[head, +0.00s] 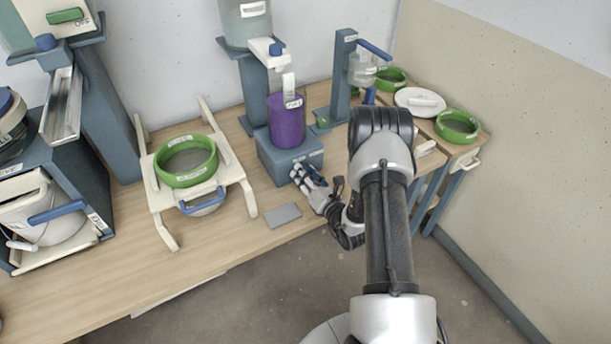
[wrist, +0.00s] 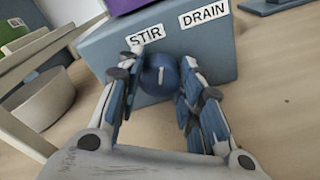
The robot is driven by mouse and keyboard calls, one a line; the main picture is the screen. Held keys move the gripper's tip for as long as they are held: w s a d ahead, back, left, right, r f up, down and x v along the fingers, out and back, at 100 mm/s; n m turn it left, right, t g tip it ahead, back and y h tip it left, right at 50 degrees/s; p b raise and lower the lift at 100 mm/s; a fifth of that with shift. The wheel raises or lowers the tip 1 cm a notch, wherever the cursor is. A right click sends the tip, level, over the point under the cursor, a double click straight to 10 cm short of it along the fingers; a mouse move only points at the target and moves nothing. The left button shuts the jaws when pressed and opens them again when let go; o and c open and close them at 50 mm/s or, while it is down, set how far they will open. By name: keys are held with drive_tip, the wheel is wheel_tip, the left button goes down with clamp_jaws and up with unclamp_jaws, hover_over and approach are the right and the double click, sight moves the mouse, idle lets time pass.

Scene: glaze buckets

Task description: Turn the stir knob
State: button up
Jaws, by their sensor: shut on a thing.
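The stir knob (wrist: 160,75) is a round blue knob with a white mark, on the front of a blue-grey box (wrist: 215,55) under the STIR label (wrist: 146,35). My gripper (wrist: 157,88) has its fingers on either side of the knob and is shut on it. The mark on the knob stands near upright, slightly tilted. In the head view my gripper (head: 306,177) is at the front of the box (head: 285,158), and its fingers hide the knob. A purple container (head: 287,123) stands on the box.
A DRAIN label (wrist: 204,14) is to the right of STIR. A rack with a green-rimmed sieve (head: 186,160) stands to the left. A grey plate (head: 283,215) lies at the table's front edge. Green rings (head: 457,126) and a white lid (head: 420,101) are at the right.

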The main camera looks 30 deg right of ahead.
drive_tip(key=n, duration=0.6)
drive_tip(key=shift+a+h+b, duration=0.1)
drive_tip(key=shift+h+b, duration=0.2)
drive_tip(key=n, duration=0.6)
drive_tip(key=shift+h, duration=0.4)
drive_tip(key=n, duration=0.6)
drive_tip(key=shift+a+t, duration=0.15)
drive_tip(key=shift+t, duration=0.25)
drive_tip(key=n, duration=0.5)
drive_tip(key=shift+f, duration=0.15)
drive_tip(key=shift+n, duration=0.4)
drive_tip(key=o, duration=0.8)
